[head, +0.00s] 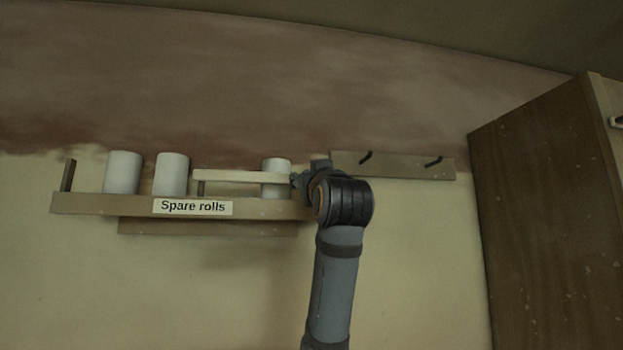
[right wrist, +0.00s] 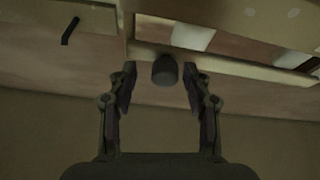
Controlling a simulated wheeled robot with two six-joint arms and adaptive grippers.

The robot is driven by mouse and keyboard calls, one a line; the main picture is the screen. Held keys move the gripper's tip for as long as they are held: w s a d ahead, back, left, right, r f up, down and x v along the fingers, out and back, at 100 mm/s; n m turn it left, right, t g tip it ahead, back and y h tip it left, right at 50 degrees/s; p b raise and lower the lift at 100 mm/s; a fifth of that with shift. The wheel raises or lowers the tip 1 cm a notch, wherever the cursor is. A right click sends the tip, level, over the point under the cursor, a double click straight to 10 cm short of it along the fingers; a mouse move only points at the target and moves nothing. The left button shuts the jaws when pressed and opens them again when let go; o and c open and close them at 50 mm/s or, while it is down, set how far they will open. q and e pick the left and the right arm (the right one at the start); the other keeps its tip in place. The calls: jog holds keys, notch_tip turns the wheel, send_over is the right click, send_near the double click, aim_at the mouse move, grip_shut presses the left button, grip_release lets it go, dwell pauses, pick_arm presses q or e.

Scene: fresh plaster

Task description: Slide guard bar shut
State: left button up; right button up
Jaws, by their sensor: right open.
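The guard bar (head: 240,176) is a pale bar running level above the front of the shelf labelled "Spare rolls" (head: 90,204). Its left end is at a short dark post, and its right end is hidden behind my right gripper (head: 301,181). In the right wrist view the bar (right wrist: 245,71) crosses the upper right, with a dark round knob (right wrist: 165,71) near its end. My right gripper (right wrist: 160,80) is open, with its fingers on either side of the knob and small gaps showing. My left gripper is not in view.
White rolls (head: 122,172) stand on the shelf, one (head: 276,166) partly behind the bar. A dark post (head: 69,175) rises at the shelf's left end. A hook rail (head: 395,165) is right of my arm. A wooden cabinet (head: 545,220) stands at far right.

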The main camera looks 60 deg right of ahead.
jog(key=v, duration=1.2)
jog(key=shift+d, duration=0.1)
